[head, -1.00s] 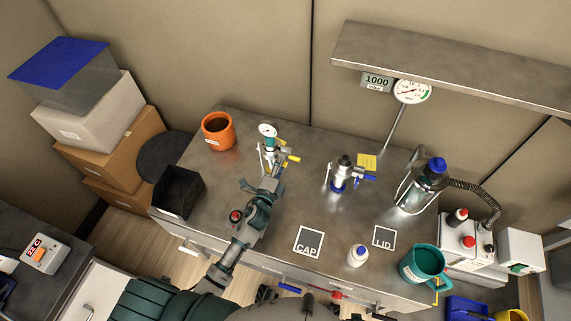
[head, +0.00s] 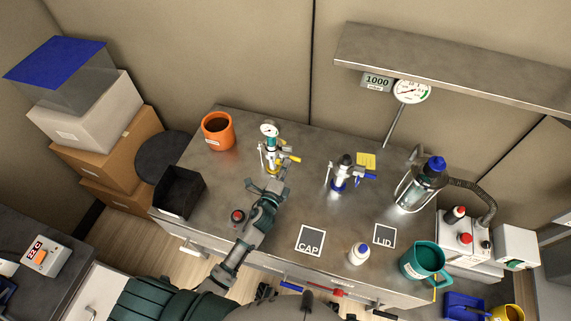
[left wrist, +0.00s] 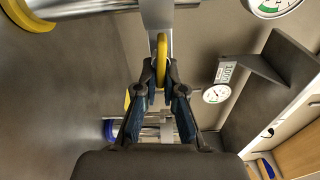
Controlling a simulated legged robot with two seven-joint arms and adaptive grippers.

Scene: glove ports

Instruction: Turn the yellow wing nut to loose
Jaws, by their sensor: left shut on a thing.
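The yellow wing nut (left wrist: 162,48) shows edge-on between my fingertips in the left wrist view. My left gripper (left wrist: 163,75) is shut on it, with one finger on each side. In the head view my left gripper (head: 269,184) is just in front of a metal fixture (head: 271,150), which has a dial gauge on top, a yellow ring low down and a yellow handle at its right. My right gripper is not in view.
A similar fixture with blue parts (head: 343,173) stands to the right. An orange pot (head: 218,131) is at the back left, and a black bin (head: 179,191) at the left edge. Squares marked CAP (head: 310,240) and LID (head: 385,236) lie in front, near a white bottle (head: 359,254).

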